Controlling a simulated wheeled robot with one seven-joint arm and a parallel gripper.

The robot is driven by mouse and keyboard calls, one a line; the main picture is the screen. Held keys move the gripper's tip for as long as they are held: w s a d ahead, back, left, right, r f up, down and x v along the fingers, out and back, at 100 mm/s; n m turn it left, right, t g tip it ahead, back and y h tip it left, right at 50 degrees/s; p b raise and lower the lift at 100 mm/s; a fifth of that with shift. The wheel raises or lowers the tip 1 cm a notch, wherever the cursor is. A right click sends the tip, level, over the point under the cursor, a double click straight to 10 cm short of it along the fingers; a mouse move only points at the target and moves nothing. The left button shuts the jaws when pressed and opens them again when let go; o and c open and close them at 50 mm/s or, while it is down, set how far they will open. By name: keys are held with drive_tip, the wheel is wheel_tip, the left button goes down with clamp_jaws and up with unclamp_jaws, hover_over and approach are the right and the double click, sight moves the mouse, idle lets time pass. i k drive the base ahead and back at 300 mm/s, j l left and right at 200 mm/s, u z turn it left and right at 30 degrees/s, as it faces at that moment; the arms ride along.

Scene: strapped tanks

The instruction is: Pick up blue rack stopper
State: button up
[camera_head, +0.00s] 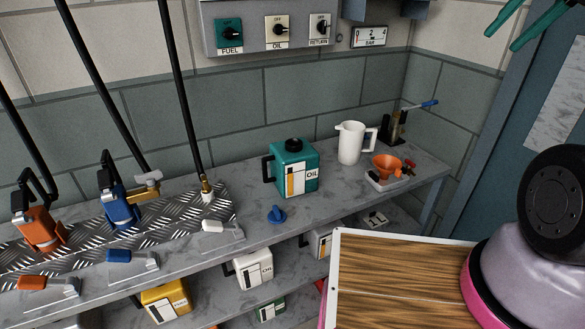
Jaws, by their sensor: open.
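A small blue stopper (277,214) with a knob-like grip lies loose on the grey bench top, in front of the teal oil can (292,168). I cannot tell for certain which of these two is the rack stopper. My gripper (499,43) shows only as two teal fingers at the top right, apart and empty. It is far from both blue pieces, and the rest of it is out of frame.
A white jug (351,143) and an orange funnel (386,167) stand on the right of the bench. Hoses drop to the nozzles on the diamond-plate rack (160,232) at left. A lower shelf (218,290) holds several cans. My wood-topped base and arm fill the lower right.

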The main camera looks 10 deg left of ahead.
sight(277, 217)
drive_tip(key=k+j+u, duration=0.15)
drive_tip(key=u, duration=0.25)
drive_tip(key=k+j+u, duration=0.1)
drive_tip(key=j+u, duration=0.65)
drive_tip(key=k+l, duration=0.05)
drive_tip(key=l, duration=0.05)
